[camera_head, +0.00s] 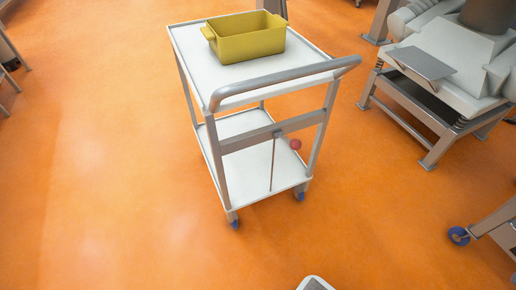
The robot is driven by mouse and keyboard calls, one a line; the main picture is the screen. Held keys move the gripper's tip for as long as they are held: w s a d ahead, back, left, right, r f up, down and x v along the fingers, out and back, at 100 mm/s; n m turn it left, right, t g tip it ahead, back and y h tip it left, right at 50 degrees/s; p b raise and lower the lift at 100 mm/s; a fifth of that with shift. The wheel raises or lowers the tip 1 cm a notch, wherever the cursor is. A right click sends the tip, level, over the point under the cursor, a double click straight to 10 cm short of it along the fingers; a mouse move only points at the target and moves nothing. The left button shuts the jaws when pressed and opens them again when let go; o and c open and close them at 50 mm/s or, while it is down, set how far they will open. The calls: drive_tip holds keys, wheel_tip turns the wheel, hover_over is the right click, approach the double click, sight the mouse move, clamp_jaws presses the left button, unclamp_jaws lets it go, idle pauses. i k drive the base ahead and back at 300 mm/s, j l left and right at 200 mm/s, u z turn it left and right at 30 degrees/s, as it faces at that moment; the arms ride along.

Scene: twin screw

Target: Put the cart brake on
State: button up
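The cart (187,46) stands on the orange floor in the upper middle of the view, with two white shelves and a grey push handle (285,81) on the near side. Below the handle, a grey crossbar (250,140) runs between the posts. A thin upright rod (273,165) runs from it down toward the lower shelf. A small red knob (296,144) shows just right of the rod; how it joins the rod is hard to see. Blue-and-grey casters (235,224) are under the cart. My gripper is not in view.
A yellow bin (250,46) sits on the cart's top shelf. A white and grey machine on a metal frame (428,130) stands at right. Another frame with a blue wheel (458,236) is at lower right. The floor in front and left is clear.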

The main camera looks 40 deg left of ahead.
sight(295, 144)
drive_tip(key=u, duration=1.4)
